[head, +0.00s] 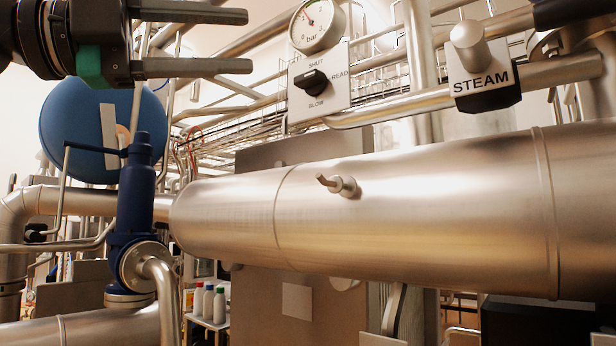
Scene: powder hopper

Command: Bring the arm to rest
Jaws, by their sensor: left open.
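My left gripper (250,41) is at the upper left in the head view, with its two grey fingers apart and pointing right. Nothing is between them. It is left of the round gauge (317,25) and the plate with the black selector knob (313,82), apart from both. The plate is marked SHUT, READ and BLOW, and the knob points toward the right. At the upper right is a knob on a plate marked STEAM (481,79). Dark parts show at the top right edge; I cannot tell whether they are my right arm. No right gripper shows.
A large steel pipe (400,215) with a small stub crosses the view. A blue valve (135,195) and a blue round vessel (75,125) stand below my left gripper. Small bottles (208,302) sit on a shelf at the lower left. Thin pipes fill the background.

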